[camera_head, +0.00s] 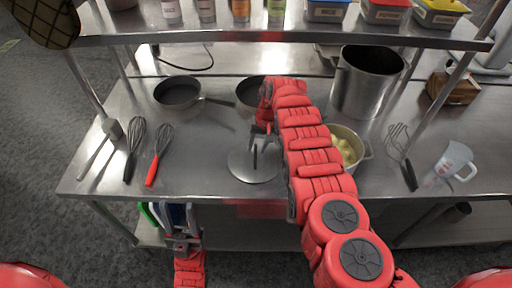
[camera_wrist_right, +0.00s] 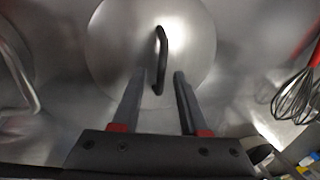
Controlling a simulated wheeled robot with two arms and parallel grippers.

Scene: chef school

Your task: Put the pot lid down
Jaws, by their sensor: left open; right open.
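The round steel pot lid (camera_head: 240,168) lies flat on the steel table, left of the pot with yellow food (camera_head: 362,150). My right gripper (camera_head: 262,133) is just above the lid, partly hidden by my red arm. In the right wrist view the lid (camera_wrist_right: 112,45) is below the open fingers (camera_wrist_right: 160,76). Its dark handle (camera_wrist_right: 161,45) runs between the fingertips in the picture, and I cannot tell whether they touch it. My left gripper (camera_head: 181,238) is in front of the table's edge, low, open and empty.
Two whisks (camera_head: 160,145) and a spatula (camera_head: 112,128) lie at the left. Two pans (camera_head: 178,93) and a tall pot (camera_head: 368,82) stand behind. A whisk and a measuring jug (camera_head: 455,160) are at the right. A shelf (camera_head: 250,37) hangs above the back. The table's front left is clear.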

